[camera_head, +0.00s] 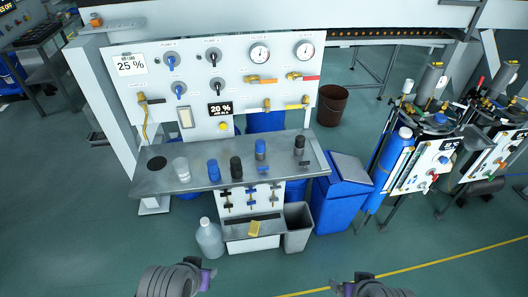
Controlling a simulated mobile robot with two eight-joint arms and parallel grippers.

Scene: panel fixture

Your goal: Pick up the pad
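A small yellow pad (254,228) lies on the low grey shelf (236,232) below the panel's workbench. My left gripper (206,277) is at the bottom edge, left of centre, well short of the shelf. My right gripper (342,288) is at the bottom edge, right of centre, partly cut off by the frame. Both are apart from the pad. Their fingertips are too small and too hidden to show whether they are open or shut.
The workbench (150,184) carries several blue, black and clear cylinders. A translucent jug (209,240) stands left of the shelf. A grey bin (298,229) and a blue bin (338,205) stand to its right. The floor in front is clear.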

